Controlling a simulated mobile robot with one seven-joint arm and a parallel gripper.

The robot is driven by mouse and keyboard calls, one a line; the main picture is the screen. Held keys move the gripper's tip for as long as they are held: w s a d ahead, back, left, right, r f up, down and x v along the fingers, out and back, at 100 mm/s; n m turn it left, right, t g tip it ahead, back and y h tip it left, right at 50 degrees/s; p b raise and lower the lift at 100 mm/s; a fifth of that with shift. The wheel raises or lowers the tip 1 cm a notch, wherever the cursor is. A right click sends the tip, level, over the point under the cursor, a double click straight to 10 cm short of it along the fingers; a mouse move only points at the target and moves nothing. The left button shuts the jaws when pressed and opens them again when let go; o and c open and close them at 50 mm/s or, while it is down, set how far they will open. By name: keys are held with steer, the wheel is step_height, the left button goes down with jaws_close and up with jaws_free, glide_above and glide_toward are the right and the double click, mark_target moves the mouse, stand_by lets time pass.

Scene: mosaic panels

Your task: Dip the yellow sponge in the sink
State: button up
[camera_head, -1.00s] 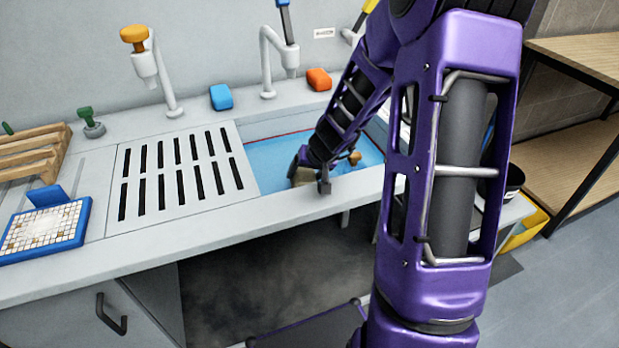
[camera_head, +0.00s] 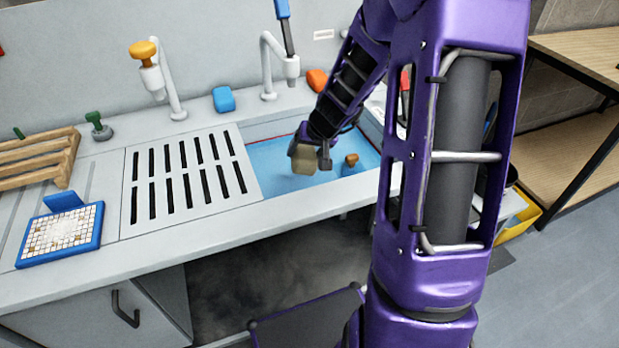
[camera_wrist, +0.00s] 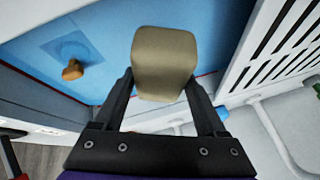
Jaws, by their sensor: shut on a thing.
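The sponge (camera_head: 304,160) is a dull yellowish-tan block in my gripper (camera_head: 311,157), over the sink (camera_head: 268,160) in the head view. In the wrist view the sponge (camera_wrist: 165,60) sits between the two dark fingers of my gripper (camera_wrist: 162,88), which is shut on it. The sink has a blue inside, seen below the sponge. The head view shows the sponge apparently above the surface; I cannot tell its exact height. A brown-knobbed plug (camera_head: 351,160) stands in the sink, and it also shows in the wrist view (camera_wrist: 72,70).
A slotted drainboard (camera_head: 187,180) adjoins the sink on the left. Blue (camera_head: 223,99) and orange (camera_head: 317,79) blocks lie behind on the counter, near the tap (camera_head: 267,65). A mosaic panel (camera_head: 62,234) and a wooden rack (camera_head: 40,158) are farther left.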

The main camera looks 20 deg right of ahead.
mark_target(302, 146)
steer(key=shift+r+p, duration=1.2)
steer(key=shift+r, duration=0.7)
steer(key=shift+r+p, duration=0.3)
steer(key=shift+r, duration=0.95)
